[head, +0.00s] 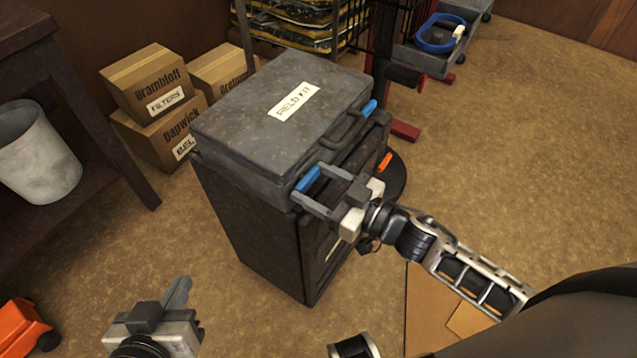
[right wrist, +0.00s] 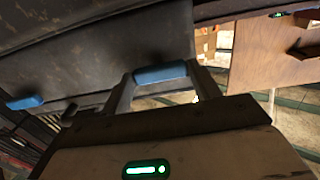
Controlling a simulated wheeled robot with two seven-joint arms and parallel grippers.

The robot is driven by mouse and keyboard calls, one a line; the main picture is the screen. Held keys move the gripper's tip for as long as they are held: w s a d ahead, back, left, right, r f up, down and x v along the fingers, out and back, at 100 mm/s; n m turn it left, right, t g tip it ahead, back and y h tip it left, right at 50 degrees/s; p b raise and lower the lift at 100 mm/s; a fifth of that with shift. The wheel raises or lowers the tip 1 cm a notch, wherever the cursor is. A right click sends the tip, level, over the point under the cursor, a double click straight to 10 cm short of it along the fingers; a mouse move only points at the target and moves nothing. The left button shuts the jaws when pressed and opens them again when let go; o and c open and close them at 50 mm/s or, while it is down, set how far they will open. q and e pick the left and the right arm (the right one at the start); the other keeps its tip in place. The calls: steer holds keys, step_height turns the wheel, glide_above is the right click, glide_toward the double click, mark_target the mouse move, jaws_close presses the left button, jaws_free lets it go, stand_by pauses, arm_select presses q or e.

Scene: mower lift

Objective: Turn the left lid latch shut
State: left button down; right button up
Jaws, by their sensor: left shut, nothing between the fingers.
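A dark grey case (head: 255,100) with a "FIELD KIT" label stands on a dark cabinet. The left lid latch (head: 307,179) is a blue bar along the case's front edge, at its nearer end. It also shows in the right wrist view (right wrist: 160,74). A second blue latch (head: 369,108) sits at the far end of that edge. My right gripper (head: 309,183) has its fingers spread apart, one at each end of the left latch. Whether they press on it is not visible. My left gripper (head: 178,292) is shut and empty, low over the floor at the bottom left.
A dark handle (head: 345,130) lies between the latches. Cardboard boxes (head: 150,100) stand behind the case. A bench with a white bucket (head: 38,155) is at left, and an orange object (head: 22,325) lies at bottom left. Floor at right is open.

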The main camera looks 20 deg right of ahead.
steer(key=c, duration=0.3)
